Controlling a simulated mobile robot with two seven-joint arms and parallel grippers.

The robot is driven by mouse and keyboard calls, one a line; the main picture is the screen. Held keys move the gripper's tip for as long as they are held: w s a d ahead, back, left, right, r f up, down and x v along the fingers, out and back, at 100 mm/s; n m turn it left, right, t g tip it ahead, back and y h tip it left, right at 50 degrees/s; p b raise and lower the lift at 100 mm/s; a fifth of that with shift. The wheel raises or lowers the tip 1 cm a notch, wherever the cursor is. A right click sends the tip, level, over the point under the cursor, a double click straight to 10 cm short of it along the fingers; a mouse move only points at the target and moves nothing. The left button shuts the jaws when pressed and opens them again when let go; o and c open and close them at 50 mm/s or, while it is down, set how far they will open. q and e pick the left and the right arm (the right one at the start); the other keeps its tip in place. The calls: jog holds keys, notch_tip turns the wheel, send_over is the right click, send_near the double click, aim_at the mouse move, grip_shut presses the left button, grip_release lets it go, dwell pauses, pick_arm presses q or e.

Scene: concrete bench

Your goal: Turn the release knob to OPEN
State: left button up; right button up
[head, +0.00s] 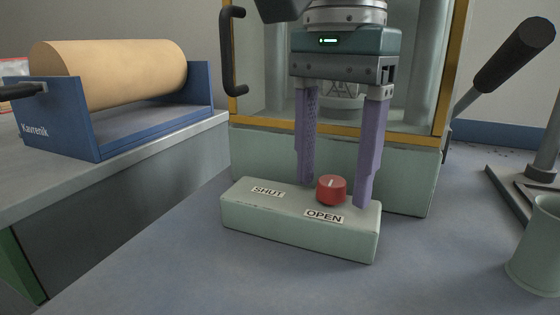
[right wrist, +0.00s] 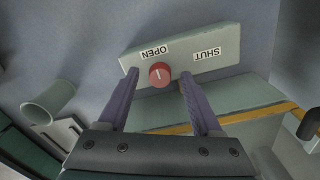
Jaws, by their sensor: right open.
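The release knob (head: 331,190) is red and round, with a white mark on top, on a pale green box (head: 290,230). Labels on the box top read SHUT (head: 268,191) and OPEN (head: 324,215). In the right wrist view the knob (right wrist: 160,77) has its mark on the side towards the OPEN label (right wrist: 154,53); I cannot tell its exact angle. My right gripper (head: 334,194) points down, open, with one purple finger on each side of the knob. Gaps show between fingers and knob in the right wrist view. My left gripper is not in view.
A cabinet with a yellow-framed window (head: 338,131) and a black handle (head: 232,52) stands behind the box. A blue stand with a tan roll (head: 110,72) is at left. A lever (head: 515,54) and a green cup (head: 534,245) are at right. The bench front is clear.

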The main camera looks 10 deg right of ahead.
aim_at(332, 181)
notch_tip(332, 181, up, 10)
jog(key=p, duration=0.7)
jog(key=shift+p, duration=0.4)
